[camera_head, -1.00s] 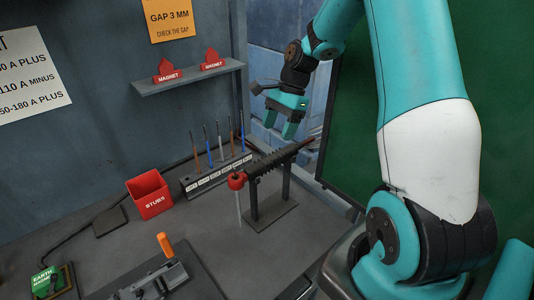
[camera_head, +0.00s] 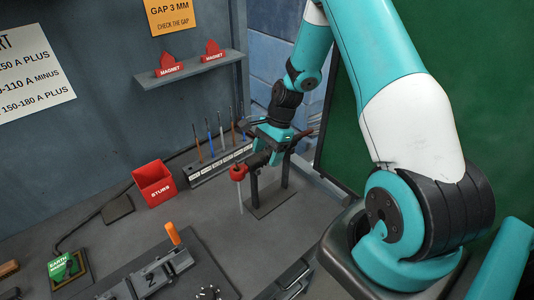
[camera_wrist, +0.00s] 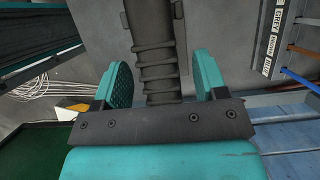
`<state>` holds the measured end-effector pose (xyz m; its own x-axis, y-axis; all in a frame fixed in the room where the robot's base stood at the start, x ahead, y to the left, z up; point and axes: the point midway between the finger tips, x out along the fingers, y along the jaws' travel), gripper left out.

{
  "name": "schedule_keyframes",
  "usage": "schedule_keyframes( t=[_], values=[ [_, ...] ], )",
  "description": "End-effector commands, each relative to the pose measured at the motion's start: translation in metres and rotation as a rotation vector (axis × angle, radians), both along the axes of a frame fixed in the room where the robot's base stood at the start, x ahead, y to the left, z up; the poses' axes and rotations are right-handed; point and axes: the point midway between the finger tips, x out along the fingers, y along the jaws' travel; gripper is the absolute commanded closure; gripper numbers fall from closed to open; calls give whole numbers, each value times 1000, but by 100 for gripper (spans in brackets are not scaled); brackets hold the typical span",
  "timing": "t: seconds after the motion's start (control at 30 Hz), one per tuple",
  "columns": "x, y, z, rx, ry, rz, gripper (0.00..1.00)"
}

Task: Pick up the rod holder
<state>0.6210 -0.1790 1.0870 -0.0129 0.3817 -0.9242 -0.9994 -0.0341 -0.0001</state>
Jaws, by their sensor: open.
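The rod holder (camera_head: 238,173) rests across a dark stand (camera_head: 272,202). It has a red head with a thin rod hanging down at its left end and a dark handle. My gripper (camera_head: 268,145) is over the handle and hides much of it. In the wrist view, the ribbed dark handle (camera_wrist: 158,62) runs between the two teal fingers of my open gripper (camera_wrist: 162,78). I cannot tell how deep the handle sits between the fingers.
A labelled rack (camera_head: 215,166) with several upright rods stands just behind the holder. A red STUBS bin (camera_head: 154,183) is to its left. A block with an orange handle (camera_head: 172,234) is in front. A green panel (camera_head: 372,150) stands to the right. The middle of the bench is clear.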

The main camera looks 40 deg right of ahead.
Motion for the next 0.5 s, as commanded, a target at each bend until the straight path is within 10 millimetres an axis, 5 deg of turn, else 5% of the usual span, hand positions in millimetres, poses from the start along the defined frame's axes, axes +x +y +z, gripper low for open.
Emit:
schedule_keyframes(
  t=[0.07, 0.3, 0.5],
  values=[
    [0, 0, 0, 0, 0, 0, 34],
    [0, 0, 0, 1, 0, 0, 88],
    [0, 0, 1, 1, -1, 1, 88]
  ],
)
